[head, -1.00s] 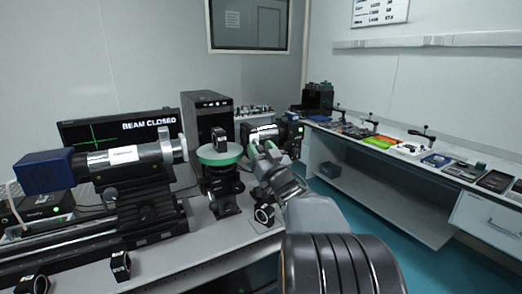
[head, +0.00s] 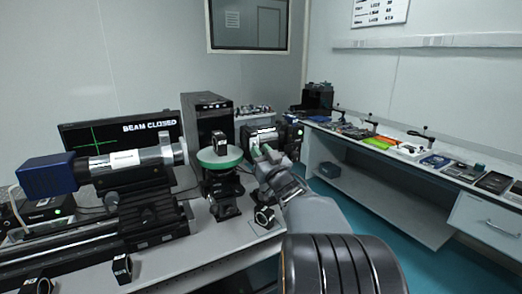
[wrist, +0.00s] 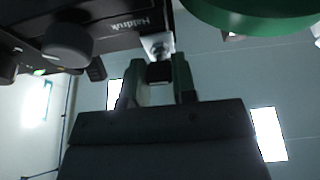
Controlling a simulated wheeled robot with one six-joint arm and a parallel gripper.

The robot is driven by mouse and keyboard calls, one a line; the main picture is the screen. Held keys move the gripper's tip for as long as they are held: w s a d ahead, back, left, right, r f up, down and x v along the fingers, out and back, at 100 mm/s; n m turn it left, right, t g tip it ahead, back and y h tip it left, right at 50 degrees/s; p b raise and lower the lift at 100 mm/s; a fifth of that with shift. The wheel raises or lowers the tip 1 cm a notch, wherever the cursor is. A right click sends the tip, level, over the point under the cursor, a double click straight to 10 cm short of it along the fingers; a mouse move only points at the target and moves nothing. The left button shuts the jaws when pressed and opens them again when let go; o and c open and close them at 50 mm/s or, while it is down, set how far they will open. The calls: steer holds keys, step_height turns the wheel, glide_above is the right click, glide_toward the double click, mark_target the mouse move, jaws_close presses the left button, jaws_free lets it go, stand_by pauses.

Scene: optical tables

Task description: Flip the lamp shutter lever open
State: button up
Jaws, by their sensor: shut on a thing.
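The lamp (head: 264,136) is a dark housing with a white label on the bench, behind my gripper. In the wrist view its black underside or side (wrist: 110,25) fills the top left, with a round knob and a green light. A short lever with a black tip (wrist: 159,72) hangs from a metal joint beside the housing. My gripper (head: 262,152) is at the lamp's near side. In the wrist view its green fingers (wrist: 157,82) stand on either side of the lever's black tip and are shut on it. The lever is too small to make out in the head view.
A monitor (head: 120,132) reads "BEAM CLOSED". A green-rimmed round stage (head: 220,158) stands close left of my gripper. A lens mount (head: 264,216) stands below my arm. A blue-ended tube (head: 45,175) is on the left. A side bench with parts runs along the right.

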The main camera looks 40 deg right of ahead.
steer(key=r+g+p, duration=0.1)
steer(key=p, duration=0.2)
steer(key=shift+s+r, duration=0.1)
steer(key=shift+r, duration=0.2)
steer(key=g+p, duration=0.1)
steer(key=p, duration=0.2)
steer(key=r+g+p, duration=0.1)
steer(key=p, duration=0.3)
steer(key=shift+g, duration=0.4)
steer(key=p, duration=0.2)
steer(key=g+p, duration=0.1)
steer(key=p, duration=0.2)
steer(key=shift+r+g+y, duration=0.25)
steer(key=shift+g+y, duration=0.05)
steer(key=shift+y, duration=0.1)
steer(key=g+p, duration=0.1)
steer(key=p, duration=0.3)
steer(key=shift+r+g, duration=0.1)
steer(key=shift+g, duration=0.2)
steer(key=g+p, duration=0.2)
steer(key=p, duration=0.1)
steer(key=shift+w, duration=0.2)
steer(key=shift+w+g+y, duration=0.1)
steer(key=shift+g+y, duration=0.2)
steer(key=shift+g, duration=0.9)
steer(key=o, duration=0.9)
